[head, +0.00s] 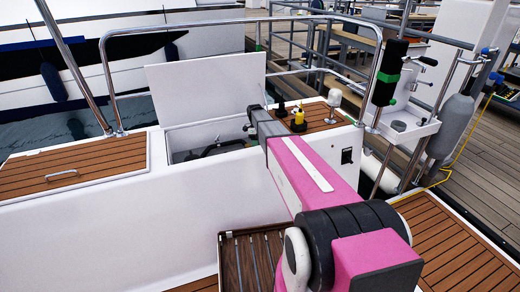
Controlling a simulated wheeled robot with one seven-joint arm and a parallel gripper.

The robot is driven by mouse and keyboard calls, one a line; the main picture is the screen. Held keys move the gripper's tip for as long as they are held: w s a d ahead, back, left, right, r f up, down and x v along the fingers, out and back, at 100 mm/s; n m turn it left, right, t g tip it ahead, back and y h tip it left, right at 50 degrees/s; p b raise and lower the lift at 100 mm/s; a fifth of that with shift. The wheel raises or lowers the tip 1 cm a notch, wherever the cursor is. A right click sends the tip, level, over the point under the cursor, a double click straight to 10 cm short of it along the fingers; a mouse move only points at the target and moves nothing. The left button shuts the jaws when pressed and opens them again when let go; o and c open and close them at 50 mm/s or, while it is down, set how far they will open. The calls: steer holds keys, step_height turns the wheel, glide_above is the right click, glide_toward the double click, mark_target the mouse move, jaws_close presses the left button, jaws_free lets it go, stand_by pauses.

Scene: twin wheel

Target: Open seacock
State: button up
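An open locker (174,142) in the white deck lies left of my arm, with its white lid (205,87) raised behind it. A dark rounded shape, partly hidden by the front wall, shows inside the locker (215,148). I cannot make out a seacock or its handle for certain. My pink arm reaches forward to a grey link at the locker's right end. A small dark part that looks like my gripper (248,129) shows just left of that link, over the locker's right side. Its fingers are too small and hidden to read.
A closed teak hatch (70,165) with a metal handle lies at left. A yellow-and-black object (298,121) and a white-topped fitting (334,98) stand on a teak panel right of the locker. A steel rail (240,20) arches over the locker. A slatted crate (232,262) stands low in front.

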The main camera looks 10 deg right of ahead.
steer(key=shift+w+a+r+g, duration=0.25)
steer(key=shift+w+r+g, duration=0.45)
steer(key=shift+g, duration=0.6)
steer(key=o, duration=1.2)
steer(key=shift+o, duration=0.2)
